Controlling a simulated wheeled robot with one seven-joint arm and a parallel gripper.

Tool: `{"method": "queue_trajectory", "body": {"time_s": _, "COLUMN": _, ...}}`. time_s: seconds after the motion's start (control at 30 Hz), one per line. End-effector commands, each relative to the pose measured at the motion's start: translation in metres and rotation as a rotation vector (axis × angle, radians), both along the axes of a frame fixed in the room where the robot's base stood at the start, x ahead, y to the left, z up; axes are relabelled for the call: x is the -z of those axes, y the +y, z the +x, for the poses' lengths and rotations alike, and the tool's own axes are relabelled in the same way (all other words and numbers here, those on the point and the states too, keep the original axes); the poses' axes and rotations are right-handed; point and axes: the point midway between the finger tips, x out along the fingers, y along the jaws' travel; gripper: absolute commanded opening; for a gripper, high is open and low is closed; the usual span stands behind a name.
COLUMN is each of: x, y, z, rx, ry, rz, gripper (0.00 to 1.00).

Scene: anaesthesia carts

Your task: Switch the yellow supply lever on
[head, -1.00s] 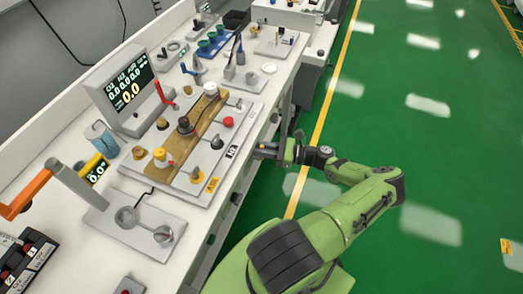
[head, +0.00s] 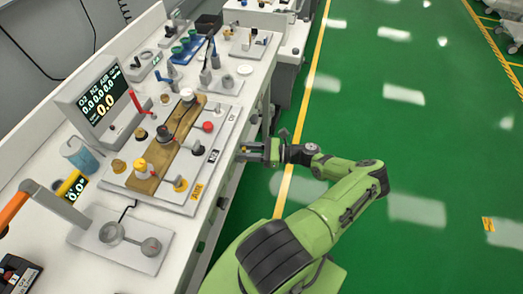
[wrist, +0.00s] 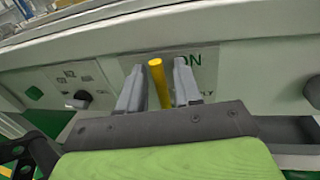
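In the wrist view the yellow lever (wrist: 158,84) is a thin bar standing between the two grey fingers of my gripper (wrist: 157,88). The fingers flank it with narrow gaps on both sides. Behind it is a pale front panel with a green "ON" mark (wrist: 193,60) to the right of the lever and partly covered lettering ending in "LY" below. The lever's base and any left-hand mark are hidden by my gripper. In the head view my gripper (head: 252,151) is at the bench's front side; the lever is too small to make out there.
A black knob (wrist: 80,99) sits on the panel left of my gripper, and another dark knob (wrist: 313,91) at the right edge. The bench top above (head: 238,72) is crowded with fittings and a monitor (head: 95,100). The green floor (head: 420,120) to the right is clear.

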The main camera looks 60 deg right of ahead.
Motion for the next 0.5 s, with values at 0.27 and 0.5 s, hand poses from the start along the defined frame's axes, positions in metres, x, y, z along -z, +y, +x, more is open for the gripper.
{"method": "queue_trajectory", "body": {"time_s": 0.27, "x": 0.002, "y": -0.041, "z": -0.066, "rx": 0.009, "ry": 0.001, "rz": -0.003, "gripper": 0.34}}
{"method": "queue_trajectory", "body": {"time_s": 0.5, "x": 0.002, "y": -0.068, "z": -0.113, "rx": 0.004, "ry": 0.0, "rz": -0.001, "gripper": 0.34}}
